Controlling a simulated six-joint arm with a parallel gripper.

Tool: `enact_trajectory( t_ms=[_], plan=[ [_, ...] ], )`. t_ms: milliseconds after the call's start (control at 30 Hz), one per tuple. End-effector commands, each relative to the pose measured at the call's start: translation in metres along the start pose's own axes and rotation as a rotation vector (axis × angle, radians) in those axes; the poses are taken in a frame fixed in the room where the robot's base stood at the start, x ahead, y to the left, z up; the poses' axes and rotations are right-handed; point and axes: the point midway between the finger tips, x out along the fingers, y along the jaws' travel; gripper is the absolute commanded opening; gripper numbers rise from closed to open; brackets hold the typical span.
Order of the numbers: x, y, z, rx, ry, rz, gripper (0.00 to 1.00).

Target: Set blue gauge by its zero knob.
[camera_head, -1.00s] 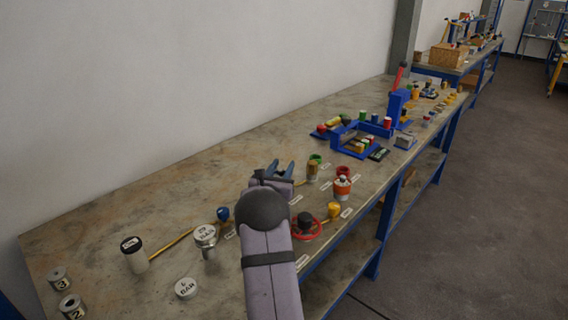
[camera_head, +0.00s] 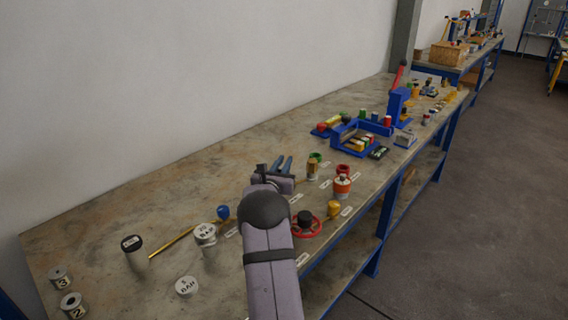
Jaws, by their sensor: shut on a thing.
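My gripper (camera_head: 280,164) is over the middle of the bench, its two blue-grey fingers pointing away from the camera. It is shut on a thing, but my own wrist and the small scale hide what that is. A small blue round piece (camera_head: 223,212) stands on the bench left of my wrist, apart from the gripper. I cannot tell whether it belongs to the blue gauge. No gauge dial or zero knob can be made out.
A pale lidded vessel (camera_head: 206,235), a dark-topped vessel (camera_head: 134,248) and a white disc (camera_head: 186,287) stand at the left. A blue tray (camera_head: 343,132) lies farther back. The bench's wall side is clear.

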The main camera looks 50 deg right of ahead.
Motion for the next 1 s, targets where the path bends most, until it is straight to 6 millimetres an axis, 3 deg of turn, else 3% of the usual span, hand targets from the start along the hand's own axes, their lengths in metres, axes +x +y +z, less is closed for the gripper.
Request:
enact_trajectory(
  t_ms=[600,1000],
  plan=[
    [-0.001,-0.012,0.003,0.002,-0.002,-0.339,0.0],
    [-0.002,-0.015,0.002,0.0,0.005,-0.388,0.0]
  ],
)
